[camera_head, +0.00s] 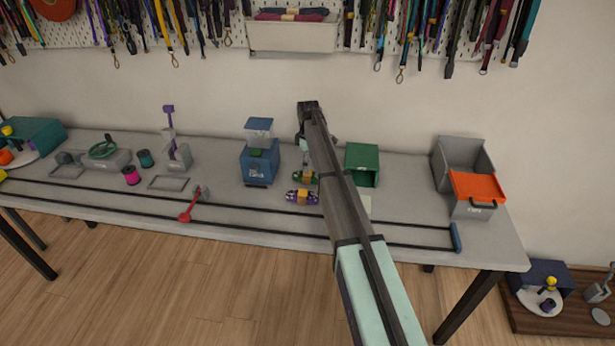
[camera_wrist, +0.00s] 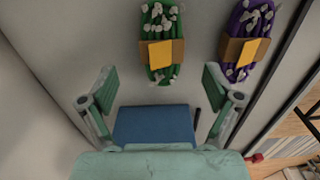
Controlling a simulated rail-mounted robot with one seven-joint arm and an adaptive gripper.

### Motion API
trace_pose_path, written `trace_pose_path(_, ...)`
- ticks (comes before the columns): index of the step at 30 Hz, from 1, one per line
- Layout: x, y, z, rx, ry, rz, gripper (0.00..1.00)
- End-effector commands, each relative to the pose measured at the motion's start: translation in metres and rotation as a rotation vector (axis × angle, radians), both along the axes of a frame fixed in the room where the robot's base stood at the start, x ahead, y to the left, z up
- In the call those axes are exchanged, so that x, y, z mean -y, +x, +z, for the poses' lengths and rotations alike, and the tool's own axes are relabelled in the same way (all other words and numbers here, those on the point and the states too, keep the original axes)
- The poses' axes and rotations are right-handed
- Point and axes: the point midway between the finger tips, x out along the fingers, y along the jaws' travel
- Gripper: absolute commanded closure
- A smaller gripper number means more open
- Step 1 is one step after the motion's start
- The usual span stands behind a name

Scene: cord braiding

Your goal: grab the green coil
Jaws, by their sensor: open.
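The green coil (camera_wrist: 158,45) is a bundle of green cord with white flecks and an orange-yellow band. It lies on the table at the top middle of the wrist view, beyond my fingertips and apart from them. A small part of it shows in the head view (camera_head: 305,175), beside my arm. My gripper (camera_wrist: 158,75) is open, with nothing held between its fingers. In the head view my arm hides most of my gripper.
A purple coil (camera_wrist: 246,42) lies right beside the green one. A blue box (camera_head: 259,165) stands left of the coils; a blue surface (camera_wrist: 155,124) shows below, between my fingers. A green box (camera_head: 362,164) stands right of my arm. A red-handled slider (camera_head: 189,207) is in front.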

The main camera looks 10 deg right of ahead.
Motion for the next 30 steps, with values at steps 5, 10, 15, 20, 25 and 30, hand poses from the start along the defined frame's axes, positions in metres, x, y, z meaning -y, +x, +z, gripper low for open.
trace_pose_path(5, -0.001, -0.001, -0.007, -0.001, 0.000, 0.000, 0.10)
trace_pose_path(10, -0.003, -0.002, -0.026, -0.002, 0.000, 0.000, 0.10)
trace_pose_path(15, -0.003, -0.002, -0.047, 0.000, 0.000, 0.000, 0.10)
trace_pose_path(20, -0.003, -0.002, -0.052, 0.000, 0.000, 0.000, 0.10)
trace_pose_path(25, -0.003, -0.002, -0.052, 0.000, 0.000, 0.000, 0.32)
trace_pose_path(30, -0.003, -0.002, -0.052, 0.000, 0.000, 0.000, 0.80)
